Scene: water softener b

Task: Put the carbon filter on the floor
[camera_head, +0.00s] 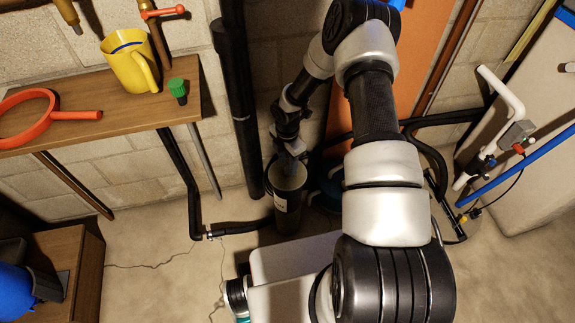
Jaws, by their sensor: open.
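A dark upright canister (287,200) with a pale label stands on the floor near the wall, at the middle of the view. Its top looks open. A black hose joins it low on the left. I cannot tell whether this canister is the carbon filter or a housing around it. My gripper (290,163) points down at the canister's mouth, with its fingertips over or just inside the rim. It is open. The fingertips are small and dark here, and whatever is inside the canister is hidden.
A wooden shelf (90,110) at left holds a yellow jug (130,62), a green-capped item (178,90) and a red wrench (50,114). A thick black pipe (238,100) stands left of my arm. White piping (500,110) is at right. Bare floor (150,270) lies at lower left.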

